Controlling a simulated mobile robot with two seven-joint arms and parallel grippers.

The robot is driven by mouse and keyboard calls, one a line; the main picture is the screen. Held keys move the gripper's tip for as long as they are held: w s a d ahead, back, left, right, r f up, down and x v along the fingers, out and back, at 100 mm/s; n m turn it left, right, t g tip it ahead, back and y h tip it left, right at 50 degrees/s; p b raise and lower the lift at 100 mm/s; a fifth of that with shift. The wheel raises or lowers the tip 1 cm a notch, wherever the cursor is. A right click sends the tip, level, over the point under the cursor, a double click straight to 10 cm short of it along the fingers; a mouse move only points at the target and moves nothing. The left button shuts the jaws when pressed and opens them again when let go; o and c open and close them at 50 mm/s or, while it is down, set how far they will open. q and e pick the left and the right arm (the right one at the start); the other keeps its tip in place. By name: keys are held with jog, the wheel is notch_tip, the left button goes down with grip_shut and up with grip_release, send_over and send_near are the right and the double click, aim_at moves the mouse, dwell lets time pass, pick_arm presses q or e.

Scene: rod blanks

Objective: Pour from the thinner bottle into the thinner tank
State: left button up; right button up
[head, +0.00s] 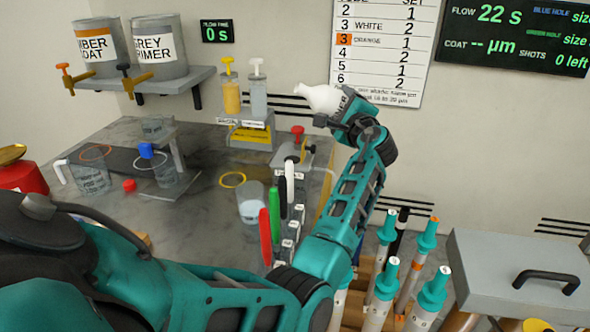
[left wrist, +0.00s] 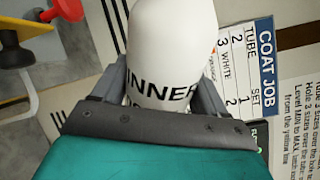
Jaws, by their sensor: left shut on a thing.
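My left gripper (head: 341,112) is shut on the white thinner bottle (head: 321,97), high in front of the back wall, right of the counter's pump containers. The bottle lies nearly sideways with its narrow end to the left. In the left wrist view the bottle (left wrist: 172,45) sits between the fingers, its black lettering partly hidden and reading "INNER". I cannot tell which vessel is the thinner tank; an amber pump container (head: 231,97) and a clear one (head: 258,98) stand on a grey stand, their labels too small to read. My right gripper is not in view.
Amber coat (head: 95,45) and grey primer (head: 160,50) tanks stand on a wall shelf (head: 180,82). Clear jugs (head: 90,172) and a cup (head: 252,205) are on the counter (head: 215,160). Several teal-topped tubes (head: 430,240) stand lower right, beside a grey lidded box (head: 520,262).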

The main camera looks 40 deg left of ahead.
pick_arm(q)
jog(key=shift+w+d+r+n+b, duration=0.15)
jog(key=shift+r+n+b, duration=0.15)
jog(key=shift+n+b, duration=0.3)
jog(key=shift+w+d+r+n+b, duration=0.1)
jog(key=shift+r+n+b, duration=0.2)
jog(key=shift+n, duration=0.4)
dwell(1.3)
jog(key=shift+r+n, duration=0.35)
jog(key=shift+n, duration=0.55)
dwell(1.2)
dwell(1.0)
jog(key=m+p, duration=0.2)
jog(key=p, duration=0.1)
jog(key=shift+a+f, duration=0.1)
jog(key=shift+f, duration=0.4)
